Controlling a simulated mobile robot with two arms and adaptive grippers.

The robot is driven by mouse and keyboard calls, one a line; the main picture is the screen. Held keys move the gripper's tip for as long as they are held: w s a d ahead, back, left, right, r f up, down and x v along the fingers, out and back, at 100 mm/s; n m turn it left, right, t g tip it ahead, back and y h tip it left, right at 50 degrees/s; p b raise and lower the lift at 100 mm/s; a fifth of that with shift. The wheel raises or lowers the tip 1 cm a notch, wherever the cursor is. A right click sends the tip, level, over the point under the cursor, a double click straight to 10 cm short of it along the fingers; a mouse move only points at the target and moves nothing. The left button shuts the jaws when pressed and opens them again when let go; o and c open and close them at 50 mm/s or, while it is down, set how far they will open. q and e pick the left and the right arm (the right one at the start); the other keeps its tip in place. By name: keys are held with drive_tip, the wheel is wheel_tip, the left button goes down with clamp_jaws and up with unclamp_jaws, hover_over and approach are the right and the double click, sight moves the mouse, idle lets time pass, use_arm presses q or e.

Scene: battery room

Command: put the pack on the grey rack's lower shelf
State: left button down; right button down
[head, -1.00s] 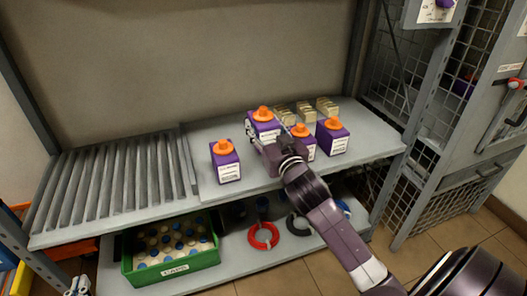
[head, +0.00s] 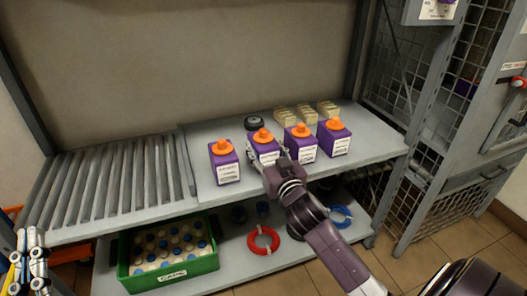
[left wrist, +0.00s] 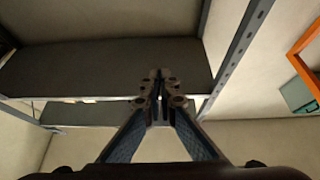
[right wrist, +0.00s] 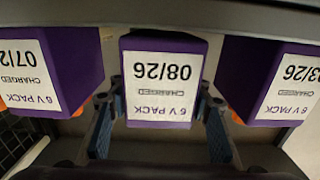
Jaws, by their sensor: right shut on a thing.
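Several purple packs with orange caps stand in a row on the grey rack's upper shelf (head: 212,199). My right gripper (head: 266,160) is shut on the second pack from the left (head: 264,147). In the right wrist view this pack (right wrist: 164,82) reads "08/26", upside down, between my fingers, with a pack on either side. Whether its base touches the shelf is hard to tell. The lower shelf (head: 235,262) is below. My left gripper (head: 30,262) is at the lower left, away from the packs; the left wrist view shows its fingertips (left wrist: 160,92) together and empty.
On the lower shelf are a green crate of caps (head: 168,284), a red ring (head: 263,240) and a blue ring (head: 341,215). Pale blocks (head: 305,113) and a black disc (head: 254,123) sit behind the packs. Rollers (head: 110,185) lie left; a mesh cage (head: 420,200) stands right.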

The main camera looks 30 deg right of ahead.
use_arm(q)
drive_tip(key=shift+s+r+t, duration=0.4)
drive_tip(key=shift+s+r, duration=0.05)
drive_tip(key=shift+r, duration=0.25)
use_arm(e)
drive_tip(key=shift+f, duration=0.1)
drive_tip(key=c, duration=1)
unclamp_jaws()
drive_tip(key=shift+f, duration=0.2)
use_arm(q)
drive_tip(key=shift+a, duration=0.1)
use_arm(e)
drive_tip(key=shift+s+a, duration=0.1)
drive_tip(key=shift+s, duration=0.05)
